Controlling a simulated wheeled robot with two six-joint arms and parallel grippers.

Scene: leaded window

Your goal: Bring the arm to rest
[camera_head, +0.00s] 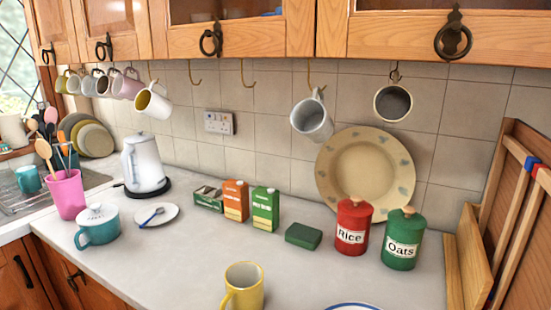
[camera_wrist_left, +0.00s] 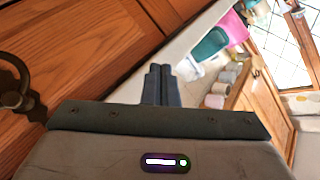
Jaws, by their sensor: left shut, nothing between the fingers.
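My left gripper (camera_wrist_left: 162,84) shows in the left wrist view, with its two dark fingers together and nothing between them. It is in front of the wooden cupboard doors (camera_wrist_left: 70,50) and the edge of the worktop, touching neither as far as I can tell. The view is tilted, with the teal pot (camera_wrist_left: 210,43) and the pink utensil pot (camera_wrist_left: 235,25) beyond the fingertips. Neither arm shows in the head view. My right gripper is in no frame.
The pale worktop (camera_head: 190,252) holds a yellow mug (camera_head: 243,287) at the front, a white kettle (camera_head: 145,163), small boxes, and the rice (camera_head: 353,228) and oats (camera_head: 403,240) canisters. Mugs hang from hooks under the upper cupboards. A wooden rack (camera_head: 510,220) stands at the right.

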